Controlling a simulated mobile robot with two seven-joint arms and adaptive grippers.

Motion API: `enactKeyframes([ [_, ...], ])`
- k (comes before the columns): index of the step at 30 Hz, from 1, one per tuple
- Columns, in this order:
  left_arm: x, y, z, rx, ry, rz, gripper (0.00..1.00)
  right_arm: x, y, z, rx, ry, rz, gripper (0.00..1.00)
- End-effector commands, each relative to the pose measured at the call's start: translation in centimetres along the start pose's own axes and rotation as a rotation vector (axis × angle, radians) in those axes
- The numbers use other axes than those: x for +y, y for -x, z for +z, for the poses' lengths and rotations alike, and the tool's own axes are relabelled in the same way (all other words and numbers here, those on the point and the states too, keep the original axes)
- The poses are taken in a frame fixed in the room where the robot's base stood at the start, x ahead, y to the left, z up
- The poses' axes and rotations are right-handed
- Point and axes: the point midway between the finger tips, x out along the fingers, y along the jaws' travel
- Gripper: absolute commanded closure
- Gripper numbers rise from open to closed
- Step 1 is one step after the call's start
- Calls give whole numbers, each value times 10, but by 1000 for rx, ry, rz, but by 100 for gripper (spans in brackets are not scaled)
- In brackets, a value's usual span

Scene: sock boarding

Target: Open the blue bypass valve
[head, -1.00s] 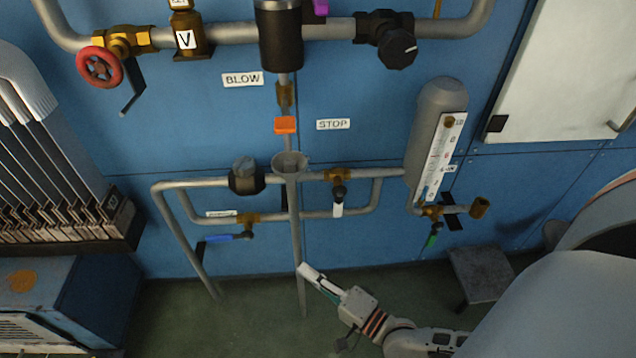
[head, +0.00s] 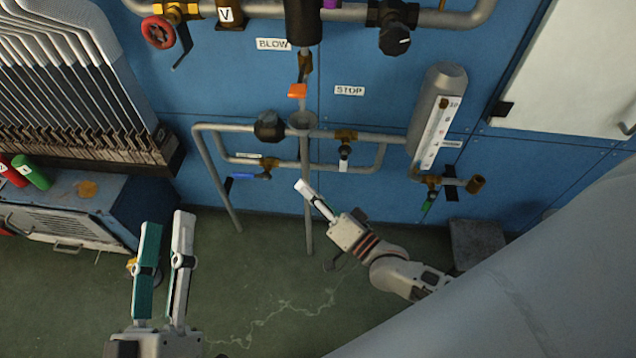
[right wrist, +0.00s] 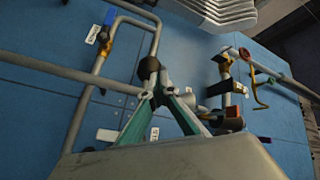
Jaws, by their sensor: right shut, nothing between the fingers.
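The blue bypass valve has a blue lever (head: 243,176) reaching left from a brass body (head: 268,167) on the lower pipe loop. The lever lies roughly parallel to the horizontal pipe run. My right gripper (head: 302,187) is shut and empty, to the right of the lever and apart from it, overlapping the vertical pipe in the head view. In the right wrist view its fingers (right wrist: 160,92) meet, with pipes beyond. My left gripper (head: 166,215) is open and empty at the lower left, below the lever in the picture and above the floor.
A white-handled valve (head: 344,160) and a green-handled valve (head: 428,205) sit to the right. A grey step (head: 477,240) stands at the right. A cabinet (head: 80,220) with bottles stands left. Green floor between is clear.

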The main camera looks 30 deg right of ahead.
Motion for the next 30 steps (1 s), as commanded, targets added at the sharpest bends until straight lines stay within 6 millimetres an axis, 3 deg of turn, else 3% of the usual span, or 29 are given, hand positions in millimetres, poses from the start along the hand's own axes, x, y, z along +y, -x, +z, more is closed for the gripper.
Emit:
enactKeyframes([
  [1,9,-3,-14,20,-10,14,60,-15,-3,-8,5,25,-12,100],
  [3,15,-4,-23,33,-16,23,60,-24,-3,-10,2,58,-14,100],
  [10,28,-8,-44,60,-30,43,60,-42,0,-11,-15,146,-10,100],
  [30,30,-8,-48,65,-32,46,60,-45,3,-10,-22,175,-5,100],
])
